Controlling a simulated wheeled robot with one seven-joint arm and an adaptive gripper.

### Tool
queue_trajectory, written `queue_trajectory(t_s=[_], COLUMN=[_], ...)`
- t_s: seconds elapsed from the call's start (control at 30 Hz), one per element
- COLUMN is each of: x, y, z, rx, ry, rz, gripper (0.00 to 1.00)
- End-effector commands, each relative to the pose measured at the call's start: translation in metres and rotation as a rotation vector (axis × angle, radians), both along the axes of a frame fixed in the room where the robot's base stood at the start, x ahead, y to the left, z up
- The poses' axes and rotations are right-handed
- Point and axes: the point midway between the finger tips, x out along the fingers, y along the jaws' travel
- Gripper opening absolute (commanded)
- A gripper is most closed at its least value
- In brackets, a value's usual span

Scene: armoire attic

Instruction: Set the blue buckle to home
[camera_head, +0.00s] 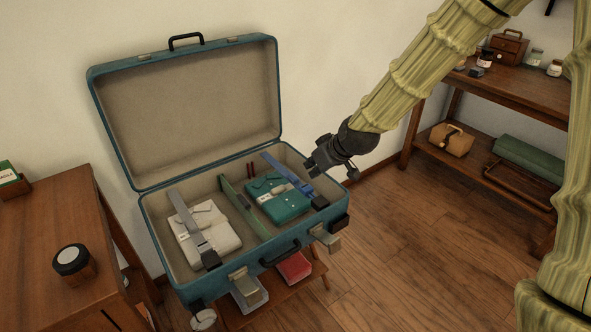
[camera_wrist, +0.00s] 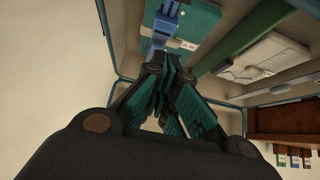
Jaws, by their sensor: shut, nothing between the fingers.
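The blue buckle (camera_head: 304,188) sits on a blue strap that runs across the right compartment of the open teal suitcase (camera_head: 272,150). The strap passes beside and over a teal folded item (camera_head: 278,205). My gripper (camera_head: 313,168) is at the right side of the case, just above and close to the buckle. In the wrist view the blue buckle (camera_wrist: 160,25) shows just past my shut fingertips (camera_wrist: 158,62). The fingers hold nothing. I cannot tell whether they touch the buckle.
A green divider (camera_head: 240,208) parts the case. A grey strap (camera_head: 187,222) crosses a white folded item (camera_head: 212,232) on the left. The raised lid (camera_head: 190,110) stands behind.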

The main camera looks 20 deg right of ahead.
Motion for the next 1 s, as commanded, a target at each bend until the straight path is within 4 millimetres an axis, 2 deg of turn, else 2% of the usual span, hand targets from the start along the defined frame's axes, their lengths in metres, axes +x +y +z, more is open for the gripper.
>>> queue_trajectory(t_s=[0.47,1.0], x=[0.003,0.045], y=[0.000,0.016], z=[-0.005,-0.063], rx=[0.000,-0.001], ry=[0.001,0.001], rz=[-0.002,0.001], gripper=[0.00,0.00])
